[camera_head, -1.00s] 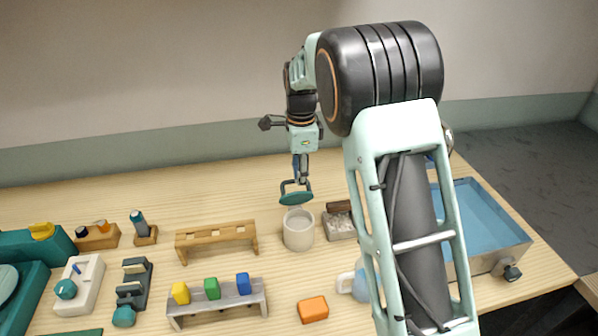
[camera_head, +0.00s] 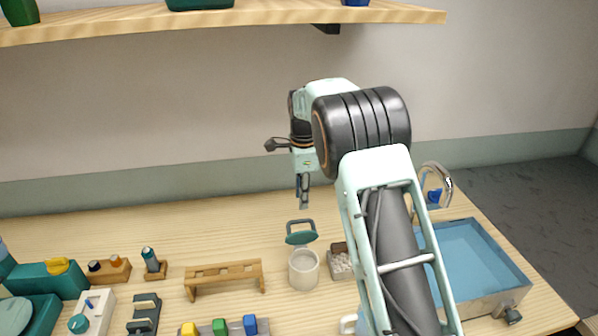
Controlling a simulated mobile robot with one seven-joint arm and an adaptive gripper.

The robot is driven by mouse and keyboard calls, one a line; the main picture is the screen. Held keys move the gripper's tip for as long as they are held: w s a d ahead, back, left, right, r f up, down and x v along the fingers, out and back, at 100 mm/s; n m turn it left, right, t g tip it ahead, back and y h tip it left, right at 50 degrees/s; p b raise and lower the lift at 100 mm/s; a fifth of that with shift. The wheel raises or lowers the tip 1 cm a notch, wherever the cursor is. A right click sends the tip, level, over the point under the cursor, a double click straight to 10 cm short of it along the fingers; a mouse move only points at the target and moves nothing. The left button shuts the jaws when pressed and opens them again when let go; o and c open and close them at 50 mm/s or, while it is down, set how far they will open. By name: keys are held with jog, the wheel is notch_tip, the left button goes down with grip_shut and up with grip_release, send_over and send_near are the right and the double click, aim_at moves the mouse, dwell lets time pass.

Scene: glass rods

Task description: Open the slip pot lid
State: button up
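The slip pot (camera_head: 304,272) is a pale grey, open-topped cylinder on the wooden table, and its mouth is uncovered. The teal lid (camera_head: 301,238) with its dark loop handle is off the pot, just behind it, handle upward. It appears to rest on the table. My gripper (camera_head: 303,204) is above the lid, pointing down, apart from the handle and empty. It looks open, seen nearly edge-on with its fingers partly overlapping.
A wooden rack (camera_head: 224,274) stands left of the pot, and a small grey box (camera_head: 341,262) stands close on its right. A blue basin (camera_head: 470,262) with a tap is farther right. A wooden shelf (camera_head: 230,20) crosses the upper wall. Table behind the rack is clear.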

jog(key=w+r, duration=0.1)
jog(key=w, duration=0.1)
jog(key=w+a+r, duration=0.1)
jog(key=w+r, duration=0.1)
jog(key=shift+w+r, duration=0.25)
dwell(0.3)
notch_tip(320, 180, up, 8)
jog(key=shift+s+f, duration=0.2)
jog(key=shift+f, duration=0.05)
dwell(0.5)
jog(key=shift+d, duration=0.1)
jog(key=shift+c, duration=0.4)
